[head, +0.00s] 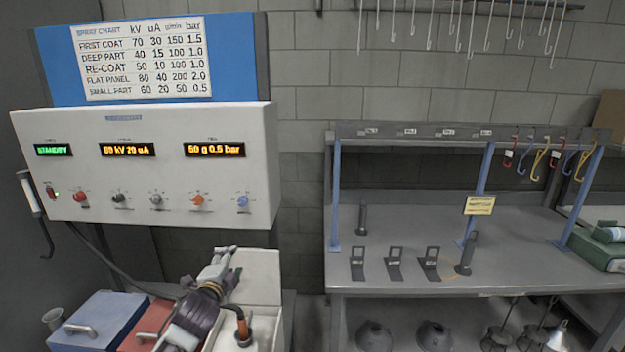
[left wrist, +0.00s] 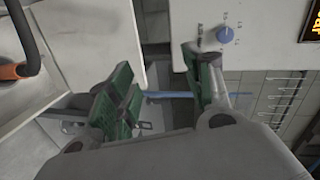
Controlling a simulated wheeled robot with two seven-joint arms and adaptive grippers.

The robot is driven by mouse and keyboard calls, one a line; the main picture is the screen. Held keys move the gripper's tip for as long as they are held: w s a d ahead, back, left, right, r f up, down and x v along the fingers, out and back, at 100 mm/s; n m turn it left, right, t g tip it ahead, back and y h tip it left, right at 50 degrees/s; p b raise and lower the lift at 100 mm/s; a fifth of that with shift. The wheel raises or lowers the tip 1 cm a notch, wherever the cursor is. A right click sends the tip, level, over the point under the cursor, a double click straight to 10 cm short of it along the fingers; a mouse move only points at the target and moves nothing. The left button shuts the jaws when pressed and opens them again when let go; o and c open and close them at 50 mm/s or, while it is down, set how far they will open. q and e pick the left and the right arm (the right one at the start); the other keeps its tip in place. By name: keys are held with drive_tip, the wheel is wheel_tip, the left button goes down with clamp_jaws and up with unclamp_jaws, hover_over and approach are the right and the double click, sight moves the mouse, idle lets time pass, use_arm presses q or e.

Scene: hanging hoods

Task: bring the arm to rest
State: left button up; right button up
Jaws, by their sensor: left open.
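My left gripper (head: 228,260) is low and left of centre in the head view, in front of the white spray cabinet (head: 262,180) and above a pale box-shaped unit (head: 262,268). In the left wrist view the two green-padded fingers of the left gripper (left wrist: 160,82) stand apart with nothing between them. The cabinet's blue knob (left wrist: 226,35) shows beyond the right finger there. My right gripper does not show in either view.
A black hose with an orange fitting (head: 242,326) rises beside my left wrist. Blue (head: 95,322) and red (head: 143,318) lidded boxes stand at the lower left. A grey bench (head: 400,215) with blue posts and small stands is at right. Hooks (head: 480,20) hang above it.

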use_arm(q)
drive_tip(key=s+d+f+n+g, duration=0.1)
drive_tip(key=s+f+n+g, duration=0.5)
drive_tip(key=s, duration=0.6)
drive_tip(key=s+f+n+g, duration=0.25)
drive_tip(key=s+f, duration=0.55)
drive_tip(key=s, duration=0.4)
drive_tip(key=s+d+f+n+g, duration=0.1)
drive_tip(key=s+f+n+g, duration=0.45)
drive_tip(key=s, duration=0.55)
drive_tip(key=s+f, duration=0.2)
drive_tip(key=f, duration=1.5)
drive_tip(key=s+f, duration=0.2)
drive_tip(key=f, duration=1.6)
drive_tip(key=s+a+f, duration=0.2)
drive_tip(key=s+f, duration=0.7)
drive_tip(key=s, duration=0.1)
drive_tip(key=s+a+f, duration=0.2)
drive_tip(key=s+f, duration=0.7)
drive_tip(key=s, duration=0.2)
drive_tip(key=shift+s+a+f+g, duration=0.2)
drive_tip(key=shift+f+g, duration=0.1)
drive_tip(key=shift+f, duration=0.1)
drive_tip(key=shift+d, duration=0.1)
